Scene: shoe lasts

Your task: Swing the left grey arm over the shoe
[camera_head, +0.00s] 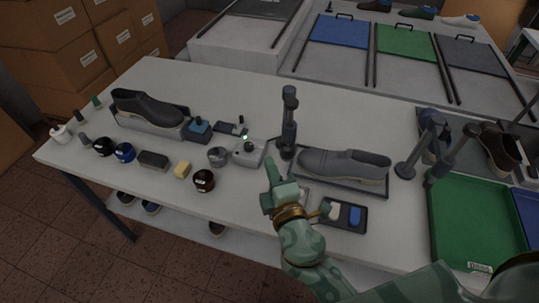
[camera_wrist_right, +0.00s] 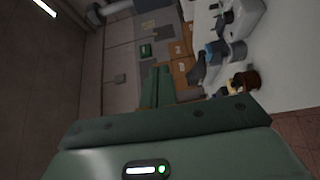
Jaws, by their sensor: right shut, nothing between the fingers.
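A grey shoe (camera_head: 345,164) lies on a dark tray (camera_head: 334,184) in the middle right of the table. The left grey arm (camera_head: 289,118) stands upright at the shoe's left end, on a round base; its upper part is up and not over the shoe. My right gripper (camera_head: 272,168) is green, shut and empty. It is in front of and a little left of the grey arm's base, apart from it as far as I can tell. In the right wrist view its fingers (camera_wrist_right: 156,88) lie together with nothing between them. My left gripper is out of view.
Another grey arm (camera_head: 416,158) stands right of the shoe. A grey box with a knob (camera_head: 249,152) is left of my gripper. A small dark tray (camera_head: 343,215) is near the front edge, beside my wrist. A green tray (camera_head: 475,225) is at right.

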